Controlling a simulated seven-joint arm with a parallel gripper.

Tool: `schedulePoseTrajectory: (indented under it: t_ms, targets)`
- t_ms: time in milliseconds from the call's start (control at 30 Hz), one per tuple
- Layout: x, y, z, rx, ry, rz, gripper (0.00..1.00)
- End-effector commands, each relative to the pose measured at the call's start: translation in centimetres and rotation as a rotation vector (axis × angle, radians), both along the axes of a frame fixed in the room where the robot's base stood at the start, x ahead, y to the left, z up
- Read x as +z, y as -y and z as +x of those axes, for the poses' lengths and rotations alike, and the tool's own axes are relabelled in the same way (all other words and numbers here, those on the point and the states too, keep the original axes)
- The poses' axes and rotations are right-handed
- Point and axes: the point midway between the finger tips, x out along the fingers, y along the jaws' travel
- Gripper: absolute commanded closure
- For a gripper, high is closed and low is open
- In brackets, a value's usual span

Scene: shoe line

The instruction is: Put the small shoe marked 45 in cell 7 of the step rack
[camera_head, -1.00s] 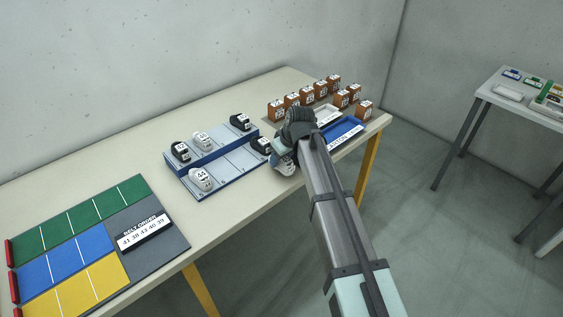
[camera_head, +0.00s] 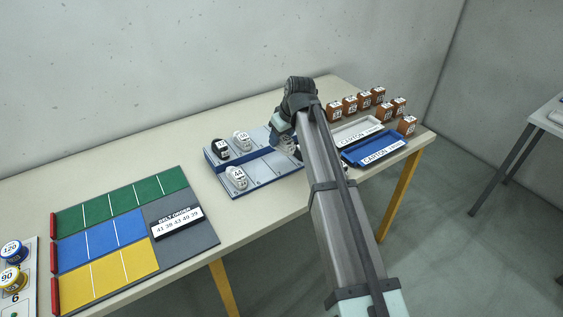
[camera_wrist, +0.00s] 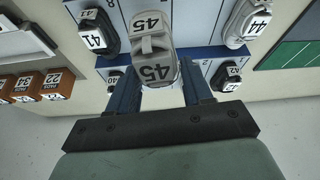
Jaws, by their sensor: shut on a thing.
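My gripper (camera_wrist: 160,88) is shut on a small white-and-grey shoe marked 45 (camera_wrist: 155,45), held between its two blue fingers. In the head view my gripper (camera_head: 284,134) is over the right part of the blue-grey step rack (camera_head: 264,178), and the held shoe is mostly hidden by it. In the wrist view the shoe is over the rack between a black shoe marked 41 (camera_wrist: 94,32), beside the label 8, and a white shoe marked 44 (camera_wrist: 247,22). The label of the cell under it is hidden. I cannot tell whether it touches the rack.
Black shoes (camera_wrist: 228,74) (camera_head: 221,149) and a white shoe (camera_head: 241,140) occupy other rack cells. White and blue carton trays (camera_head: 374,151) and several orange-brown boxes (camera_head: 407,125) stand to the right. A coloured belt board (camera_head: 190,243) lies to the left.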

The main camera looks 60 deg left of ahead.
Motion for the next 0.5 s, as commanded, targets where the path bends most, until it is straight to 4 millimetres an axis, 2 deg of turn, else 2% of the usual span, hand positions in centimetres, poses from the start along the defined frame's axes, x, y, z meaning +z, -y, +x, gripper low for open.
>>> schedulePoseTrajectory:
  t_ms: [33,200,367,500]
  targets:
    - [0.4,-1.9,0.2,-0.002,0.002,0.0,0.81]
    - [0.8,-3.9,1.4,-0.055,0.005,0.0,0.81]
    - [0.4,-3.7,1.4,-0.105,-0.008,0.003,0.81]
    - [-1.1,-3.6,1.4,-0.112,-0.012,0.002,0.81]
